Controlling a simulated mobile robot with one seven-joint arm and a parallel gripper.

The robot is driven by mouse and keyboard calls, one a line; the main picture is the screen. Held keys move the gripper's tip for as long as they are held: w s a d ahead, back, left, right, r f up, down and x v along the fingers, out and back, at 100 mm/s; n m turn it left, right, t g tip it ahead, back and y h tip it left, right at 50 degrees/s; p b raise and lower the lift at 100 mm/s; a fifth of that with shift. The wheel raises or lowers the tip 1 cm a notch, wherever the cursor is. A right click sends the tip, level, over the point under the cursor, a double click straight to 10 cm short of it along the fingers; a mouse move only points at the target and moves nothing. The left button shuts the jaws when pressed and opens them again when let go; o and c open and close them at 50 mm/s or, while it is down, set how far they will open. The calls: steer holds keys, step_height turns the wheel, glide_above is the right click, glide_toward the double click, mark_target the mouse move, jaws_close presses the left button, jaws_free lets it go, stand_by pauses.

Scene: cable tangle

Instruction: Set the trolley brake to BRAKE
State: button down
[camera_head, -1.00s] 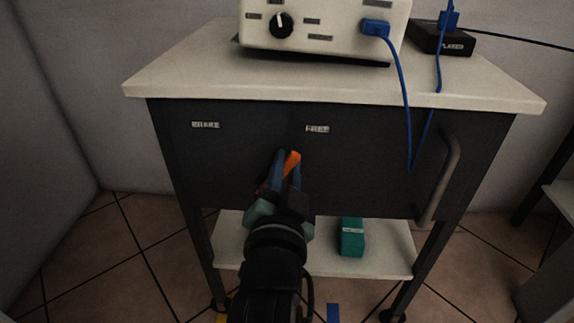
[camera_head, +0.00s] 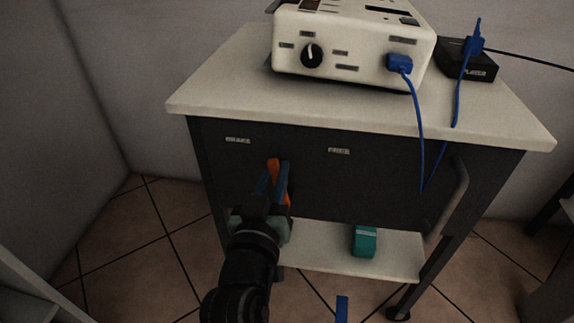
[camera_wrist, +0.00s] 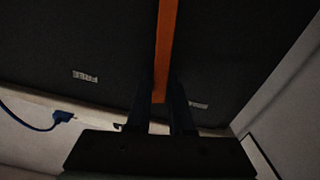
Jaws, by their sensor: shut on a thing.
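The trolley (camera_head: 345,180) has a dark front panel with a BRAKE label (camera_head: 238,140) at left and a FREE label (camera_head: 339,151) to its right. The orange brake lever (camera_head: 273,171) is on this panel, between the two labels and closer to BRAKE. My gripper (camera_head: 275,185) is shut on the lever, one finger at each side. In the wrist view the orange lever (camera_wrist: 165,45) runs between the fingers, with the FREE label (camera_wrist: 85,77) left and the BRAKE label (camera_wrist: 198,105) right. My fingers hide part of the lever.
A white device (camera_head: 350,45) with a knob and a black box (camera_head: 467,60) stand on the trolley top. Blue cables (camera_head: 421,140) hang before the panel's right side, near the handle (camera_head: 450,200). A teal box (camera_head: 364,241) sits on the lower shelf.

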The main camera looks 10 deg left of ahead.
mark_target(264, 165)
steer(key=shift+a+f+n+p, duration=0.3)
steer(key=shift+a+n, duration=0.4)
steer(key=shift+n, duration=0.45)
steer(key=shift+a+f+n+p, duration=0.2)
steer(key=shift+a+f+n, duration=0.2)
steer(key=shift+a+n, duration=0.55)
steer(key=shift+d+n, duration=0.2)
steer(key=shift+n, duration=0.1)
steer(key=c, duration=0.8)
jaws_free()
steer(key=shift+s, duration=0.15)
steer(key=s+p, duration=0.1)
steer(key=s, duration=1.1)
steer(key=shift+s, duration=0.35)
